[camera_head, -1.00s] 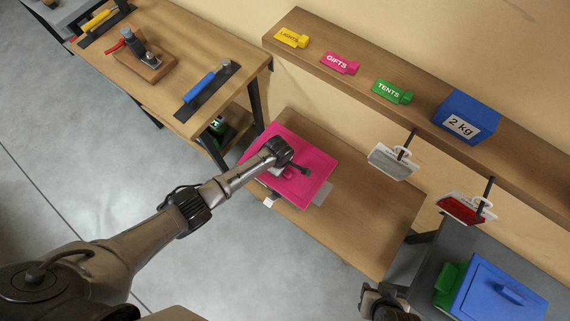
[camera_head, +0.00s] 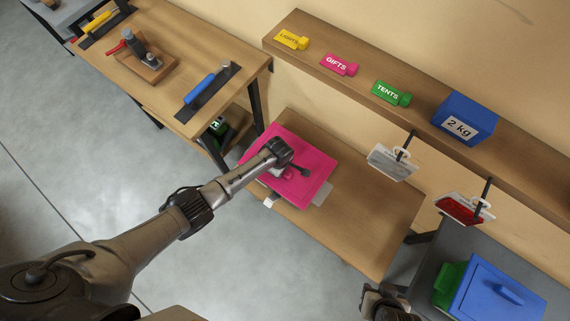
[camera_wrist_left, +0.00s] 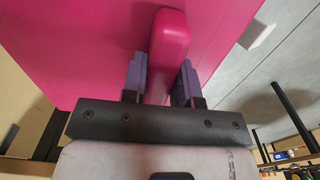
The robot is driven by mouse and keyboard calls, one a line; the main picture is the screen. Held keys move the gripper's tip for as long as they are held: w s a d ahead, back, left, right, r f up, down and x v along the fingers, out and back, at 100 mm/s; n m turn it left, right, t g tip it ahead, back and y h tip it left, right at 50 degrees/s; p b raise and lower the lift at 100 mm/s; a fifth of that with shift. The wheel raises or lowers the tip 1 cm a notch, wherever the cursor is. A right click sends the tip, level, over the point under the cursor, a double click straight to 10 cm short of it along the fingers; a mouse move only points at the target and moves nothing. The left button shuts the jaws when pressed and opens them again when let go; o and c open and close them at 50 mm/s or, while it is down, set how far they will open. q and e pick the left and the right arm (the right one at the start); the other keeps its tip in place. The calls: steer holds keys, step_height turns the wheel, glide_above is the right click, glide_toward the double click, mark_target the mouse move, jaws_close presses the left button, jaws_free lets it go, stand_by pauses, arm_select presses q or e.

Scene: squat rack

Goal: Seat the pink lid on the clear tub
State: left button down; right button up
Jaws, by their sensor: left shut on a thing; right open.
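The pink lid (camera_head: 314,166) is a flat square sheet over the wooden bench in the middle of the head view. My left gripper (camera_wrist_left: 160,78) is shut on the lid's raised pink handle (camera_wrist_left: 168,45), one finger on each side. In the head view my left arm hides part of the lid. A pale, see-through edge (camera_head: 322,194), which looks like the clear tub, shows past the lid's right side. The rest of the tub is hidden under the lid, so I cannot tell if the two touch. My right gripper (camera_head: 386,303) is open and empty at the bottom edge.
A shelf (camera_head: 345,75) along the wall holds coloured tags and a blue 2 kg block (camera_head: 466,117); two tags hang below it. A blue-lidded box (camera_head: 500,294) stands at lower right. The bench (camera_head: 374,222) is clear right of the lid. A tool table (camera_head: 170,95) stands upper left.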

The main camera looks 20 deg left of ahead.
arm_select(q)
steer(key=shift+f, duration=0.45)
stand_by(0.5)
steer(key=c, duration=0.8)
jaws_free()
step_height(320, 180, up, 14)
steer(key=p, duration=0.4)
steer(key=shift+f, duration=0.1)
